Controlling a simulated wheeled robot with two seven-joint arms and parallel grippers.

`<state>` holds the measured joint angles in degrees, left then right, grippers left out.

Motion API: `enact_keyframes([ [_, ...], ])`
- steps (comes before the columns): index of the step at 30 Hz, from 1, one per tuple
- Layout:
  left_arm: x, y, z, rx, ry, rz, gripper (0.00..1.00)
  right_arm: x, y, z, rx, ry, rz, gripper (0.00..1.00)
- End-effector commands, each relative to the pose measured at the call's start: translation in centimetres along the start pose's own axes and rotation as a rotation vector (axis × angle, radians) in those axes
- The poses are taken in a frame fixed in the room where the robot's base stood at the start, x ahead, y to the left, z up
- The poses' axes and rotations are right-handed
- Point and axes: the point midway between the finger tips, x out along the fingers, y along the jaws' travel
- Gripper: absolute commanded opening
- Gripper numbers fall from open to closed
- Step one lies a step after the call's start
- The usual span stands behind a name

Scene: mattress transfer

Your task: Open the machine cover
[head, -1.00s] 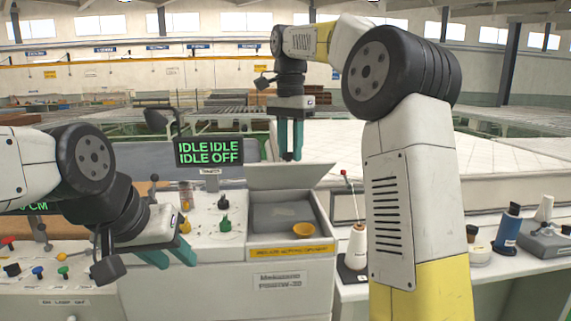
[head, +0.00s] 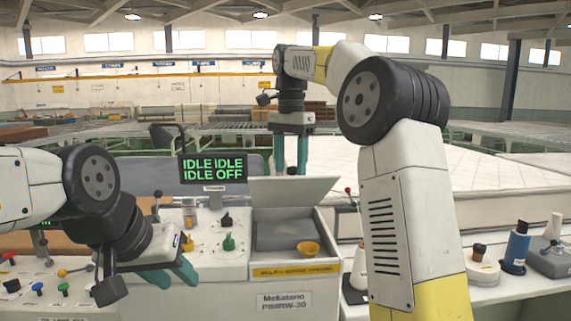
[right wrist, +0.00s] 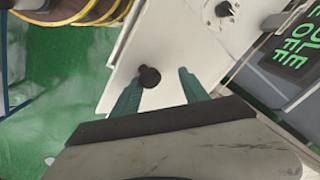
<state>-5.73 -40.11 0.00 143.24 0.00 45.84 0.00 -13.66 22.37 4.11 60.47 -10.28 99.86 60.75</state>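The machine (head: 283,297) stands in the middle of the head view. My right gripper (head: 290,172) points down at the cover's upper edge, fingers apart. I cannot tell whether that panel is the cover. My left gripper (head: 173,274) is open and empty in front of the machine's left part.
The status display (head: 212,169) reads IDLE and OFF. Knobs and levers cover the panel (head: 40,270) at the left. Thread spools (head: 516,249) stand on the right counter. A white mattress (head: 480,180) lies behind. My right arm blocks part of the view.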

Motion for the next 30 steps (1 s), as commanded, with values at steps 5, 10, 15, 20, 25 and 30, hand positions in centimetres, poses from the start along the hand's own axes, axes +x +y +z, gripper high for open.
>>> enact_keyframes([
  [5,0.0,0.0,0.0,0.000,0.000,0.000,0.36,-0.1,0.1,-0.1,0.002,0.002,-0.001,0.50],
  [10,0.0,0.0,0.0,0.000,0.000,0.000,0.36,-0.2,0.1,-0.1,0.003,0.003,-0.001,0.50],
  [15,0.0,0.0,0.0,0.000,0.000,0.000,0.36,-1.3,0.0,-0.1,0.002,0.004,-0.002,0.50],
  [20,0.0,0.0,0.0,0.000,0.000,0.000,0.36,-2.8,-0.1,-0.1,0.001,0.003,-0.002,0.50],
  [25,0.0,0.0,0.0,0.000,0.000,0.000,0.36,-3.8,0.6,0.8,-0.001,0.002,0.000,0.50],
  [30,0.0,0.0,0.0,0.000,0.000,0.000,0.36,-3.9,1.9,2.3,0.001,0.001,0.000,0.50],
])
